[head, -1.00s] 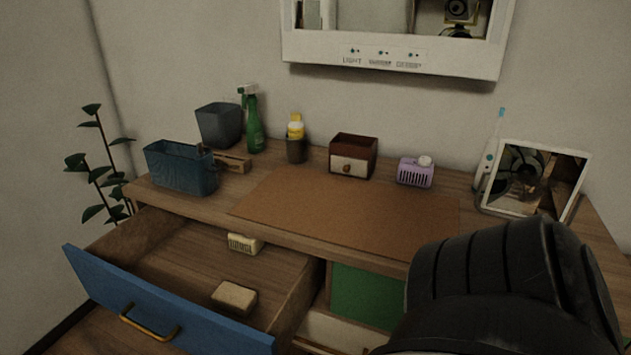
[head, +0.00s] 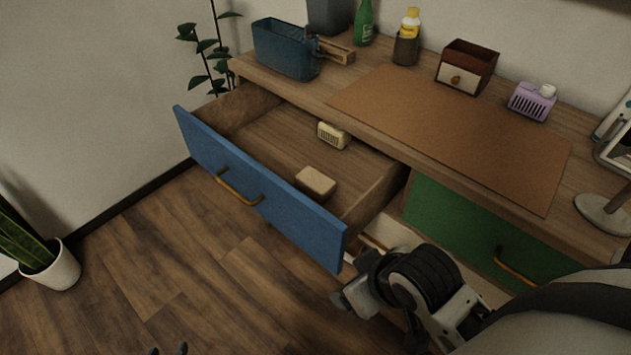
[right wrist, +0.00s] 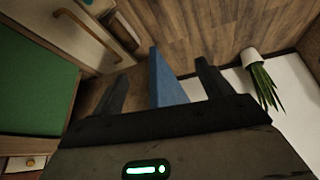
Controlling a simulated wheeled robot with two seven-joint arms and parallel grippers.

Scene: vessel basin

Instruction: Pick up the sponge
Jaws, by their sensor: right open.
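The sponge (head: 316,182), a tan block with a lighter top, lies flat in the open blue-fronted drawer (head: 262,200), close behind its front panel. My right arm comes in from the right in the head view, below and right of the sponge and outside the drawer. In the right wrist view my right gripper (right wrist: 160,72) is open, and the blue drawer front shows between its fingers. No sponge shows in that view. Only the dark fingertips of my left gripper (head: 168,350) show at the bottom edge of the head view, apart and empty, far from the sponge.
A cream slotted object (head: 333,135) lies farther back in the drawer. The desk above holds a blue basket (head: 284,50), a brown box (head: 467,68) and a purple holder (head: 532,102). A green drawer front (head: 455,225) is to the right.

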